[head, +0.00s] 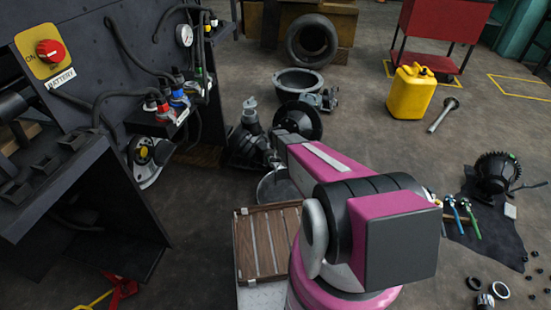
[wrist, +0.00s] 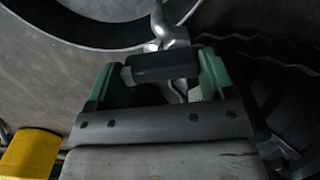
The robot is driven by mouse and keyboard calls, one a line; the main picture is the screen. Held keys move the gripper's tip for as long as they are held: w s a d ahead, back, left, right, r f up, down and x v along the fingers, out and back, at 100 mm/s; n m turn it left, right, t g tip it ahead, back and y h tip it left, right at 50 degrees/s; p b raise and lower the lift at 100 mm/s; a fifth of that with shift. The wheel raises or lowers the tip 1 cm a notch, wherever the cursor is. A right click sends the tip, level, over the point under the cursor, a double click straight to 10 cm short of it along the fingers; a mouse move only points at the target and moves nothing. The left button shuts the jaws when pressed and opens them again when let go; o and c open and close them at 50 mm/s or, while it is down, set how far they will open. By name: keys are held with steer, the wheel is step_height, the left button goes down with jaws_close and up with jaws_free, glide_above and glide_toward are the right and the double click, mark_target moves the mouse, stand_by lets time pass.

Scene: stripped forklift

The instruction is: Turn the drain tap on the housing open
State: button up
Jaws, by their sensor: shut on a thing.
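In the wrist view my gripper (wrist: 163,72) has its two green fingers on either side of a short dark bar (wrist: 160,66) and is shut on it. The bar sits at a silvery metal fitting (wrist: 168,30), which looks like the drain tap with this bar as its handle. How far the tap is turned I cannot tell. In the head view a grey bowl-shaped housing (head: 298,80) lies on the floor beyond my arm. My fingers cannot be made out there.
A dark ribbed part (wrist: 265,85) is close on the right in the wrist view. In the head view, dark machine panels (head: 95,60) stand at left and a wooden slatted pallet (head: 262,245) lies by my arm. A yellow canister (head: 411,92) stands on open floor at right.

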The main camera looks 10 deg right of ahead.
steer(key=m, duration=0.2)
steer(key=s+m, duration=0.1)
steer(key=m, duration=0.2)
steer(key=shift+a+m, duration=0.15)
steer(key=shift+m, duration=0.15)
steer(key=m, duration=0.4)
steer(key=shift+s+a+m, duration=0.25)
steer(key=shift+a+m, duration=0.05)
steer(key=shift+m, duration=0.1)
steer(key=o, duration=0.9)
step_height(320, 180, up, 11)
steer(key=shift+f, duration=0.1)
steer(key=shift+s, duration=0.1)
